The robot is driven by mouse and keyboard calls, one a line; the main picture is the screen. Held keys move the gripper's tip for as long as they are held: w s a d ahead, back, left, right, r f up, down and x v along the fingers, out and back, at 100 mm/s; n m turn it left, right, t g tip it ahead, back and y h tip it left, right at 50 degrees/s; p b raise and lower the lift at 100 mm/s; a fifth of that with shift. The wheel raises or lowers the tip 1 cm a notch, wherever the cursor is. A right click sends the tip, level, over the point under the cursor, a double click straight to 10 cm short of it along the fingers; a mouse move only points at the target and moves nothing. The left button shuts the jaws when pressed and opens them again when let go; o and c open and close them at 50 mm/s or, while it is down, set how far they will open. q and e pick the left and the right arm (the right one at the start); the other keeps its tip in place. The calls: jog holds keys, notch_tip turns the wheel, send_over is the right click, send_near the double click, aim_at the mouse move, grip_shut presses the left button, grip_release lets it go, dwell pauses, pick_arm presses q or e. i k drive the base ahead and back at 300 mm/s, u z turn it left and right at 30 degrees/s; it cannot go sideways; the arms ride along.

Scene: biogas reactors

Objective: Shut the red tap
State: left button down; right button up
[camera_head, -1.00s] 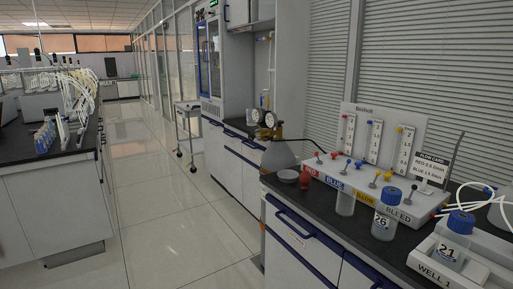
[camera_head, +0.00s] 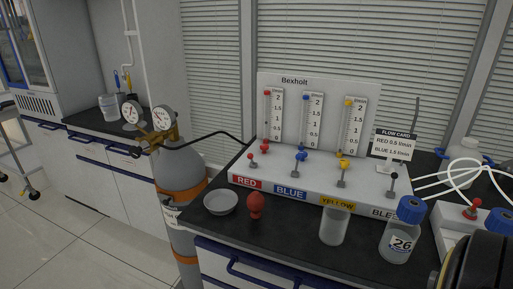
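The red tap (camera_head: 252,158) is a small red-tipped lever on the white Bexholt flow panel (camera_head: 325,183), above the RED label (camera_head: 247,182). A second red knob (camera_head: 266,145) sits behind it, under the red flow tube (camera_head: 267,115). A red marker shows near the top of that tube. Whether the tap is open or shut I cannot tell from its lever. Neither gripper shows. A dark rounded part with a yellow ring (camera_head: 478,262) at the lower right looks like my arm.
Blue (camera_head: 300,154), yellow (camera_head: 344,163) and black (camera_head: 393,176) knobs stand to the right. A grey dish (camera_head: 221,202), a red bulb (camera_head: 256,206), a clear cup (camera_head: 334,226) and bottle 26 (camera_head: 400,236) stand in front. A gas cylinder (camera_head: 180,172) stands left of the bench.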

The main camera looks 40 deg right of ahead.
aim_at(250, 156)
jog(key=z, duration=0.9)
jog(key=i, duration=0.8)
jog(key=z, duration=0.85)
